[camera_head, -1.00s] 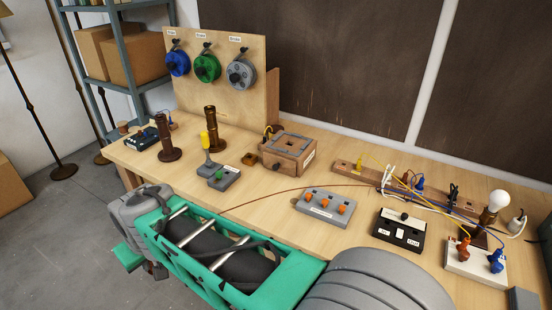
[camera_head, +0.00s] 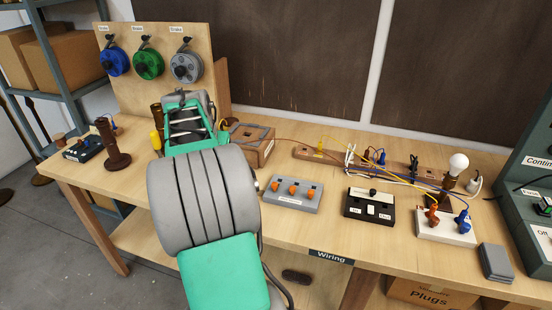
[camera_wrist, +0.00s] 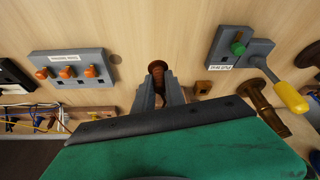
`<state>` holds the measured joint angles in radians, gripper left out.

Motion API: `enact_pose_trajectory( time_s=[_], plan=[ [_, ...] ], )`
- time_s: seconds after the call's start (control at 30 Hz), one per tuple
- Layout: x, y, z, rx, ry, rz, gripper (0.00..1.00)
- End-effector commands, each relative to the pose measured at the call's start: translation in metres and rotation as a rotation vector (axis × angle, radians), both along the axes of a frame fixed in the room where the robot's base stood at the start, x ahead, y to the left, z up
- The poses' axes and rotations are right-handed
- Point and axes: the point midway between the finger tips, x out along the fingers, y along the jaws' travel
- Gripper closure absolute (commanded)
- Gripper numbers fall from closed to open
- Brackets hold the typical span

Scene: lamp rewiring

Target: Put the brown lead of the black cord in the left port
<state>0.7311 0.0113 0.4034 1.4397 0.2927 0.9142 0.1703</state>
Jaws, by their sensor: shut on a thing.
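My gripper (camera_wrist: 158,84) is shut on a dark reddish-brown piece, seemingly the brown lead's end (camera_wrist: 157,68), which sticks out between the grey fingers. In the head view my own arm hides the fingers. A thin brown wire (camera_head: 310,142) runs from near the wooden box towards the cords on the wooden strip. A black plug and cord (camera_head: 413,165) sits on that strip. The grey block with three orange levers (camera_head: 291,193) stands mid-table, apart from my gripper; it is at upper left in the wrist view (camera_wrist: 65,68). Which opening is the left port cannot be told.
The wooden box (camera_head: 252,145) and wooden strip (camera_head: 325,155) are at the back. A black switch box (camera_head: 369,205) and a white lamp base (camera_head: 447,232) with plugs stand right. A grey pull-test block (camera_wrist: 228,48) with yellow handle and a brown column (camera_wrist: 258,94) show in the wrist view.

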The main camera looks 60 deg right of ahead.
Motion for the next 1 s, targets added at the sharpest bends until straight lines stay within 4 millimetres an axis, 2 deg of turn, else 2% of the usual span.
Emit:
enact_pose_trajectory(
  time_s=[0.03, 0.1, 0.2, 0.33, 0.4, 0.5, 0.67, 1.0],
  plan=[
    [-0.019, -0.031, -0.008, 0.002, 0.001, -0.087, 1.0],
    [-0.046, -0.068, -0.013, 0.001, -0.003, -0.202, 1.0],
    [-0.084, -0.11, -0.02, 0.002, -0.007, -0.341, 1.0],
    [-0.119, -0.142, -0.025, 0.001, -0.014, -0.46, 1.0],
    [-0.129, -0.151, -0.026, 0.001, -0.016, -0.492, 1.0],
    [-0.135, -0.155, -0.028, 0.001, -0.017, -0.51, 1.0],
    [-0.135, -0.155, -0.035, 0.001, -0.017, -0.51, 1.0],
    [-0.134, -0.154, -0.066, 0.001, -0.017, -0.507, 1.0]
  ],
)
